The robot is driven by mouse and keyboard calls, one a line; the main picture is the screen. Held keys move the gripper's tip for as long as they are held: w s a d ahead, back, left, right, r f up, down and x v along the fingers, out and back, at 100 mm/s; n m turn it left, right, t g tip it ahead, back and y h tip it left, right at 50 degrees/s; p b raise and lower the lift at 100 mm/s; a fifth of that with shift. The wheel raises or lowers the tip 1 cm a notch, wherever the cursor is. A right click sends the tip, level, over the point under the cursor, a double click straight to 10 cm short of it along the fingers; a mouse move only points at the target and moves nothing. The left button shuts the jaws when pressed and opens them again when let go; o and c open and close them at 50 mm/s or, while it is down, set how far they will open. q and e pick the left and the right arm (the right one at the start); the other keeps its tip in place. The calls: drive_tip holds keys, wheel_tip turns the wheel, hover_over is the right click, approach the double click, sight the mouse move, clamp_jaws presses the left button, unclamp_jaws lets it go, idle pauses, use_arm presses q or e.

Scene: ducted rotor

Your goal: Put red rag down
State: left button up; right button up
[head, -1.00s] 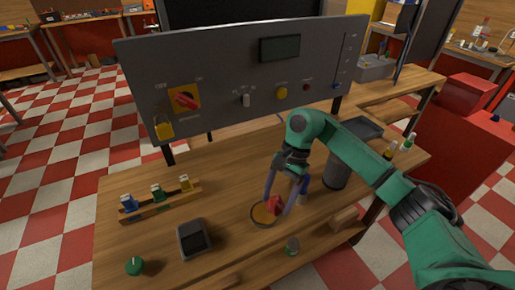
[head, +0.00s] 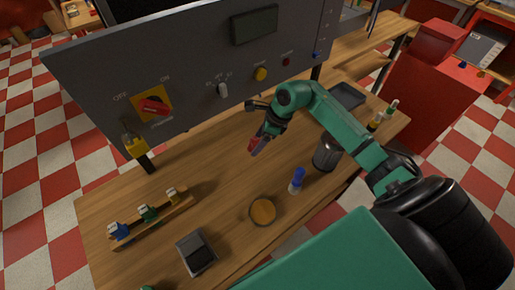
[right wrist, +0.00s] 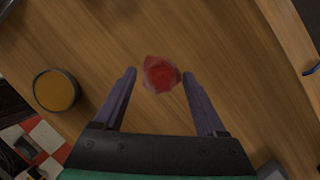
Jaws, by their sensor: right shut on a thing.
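The red rag (head: 254,146) is a small crumpled bundle at the fingertips of my right gripper (head: 262,138). In the right wrist view the rag (right wrist: 162,74) sits between the two fingertips of that gripper (right wrist: 160,76), which is shut on it. The gripper is over the back middle of the wooden table (head: 215,195), below the grey panel. I cannot tell whether the rag touches the tabletop. My left gripper is not in view.
A round orange-topped dish (head: 263,211) lies near the front edge, with a blue-capped bottle (head: 297,181) and a dark canister (head: 326,154) right of it. A bottle rack (head: 150,218) stands left. The grey panel (head: 200,70) rises behind. Wood around the rag is clear.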

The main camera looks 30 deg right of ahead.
sight(254, 158)
wheel_tip(254, 158, down, 6)
drive_tip(key=shift+a+f+p, duration=0.1)
drive_tip(key=shift+p, duration=0.45)
drive_tip(key=shift+f, duration=0.2)
drive_tip(key=shift+w+f, duration=0.1)
drive_tip(key=shift+f, duration=0.1)
drive_tip(key=o, duration=1.3)
drive_tip(key=shift+r, duration=0.1)
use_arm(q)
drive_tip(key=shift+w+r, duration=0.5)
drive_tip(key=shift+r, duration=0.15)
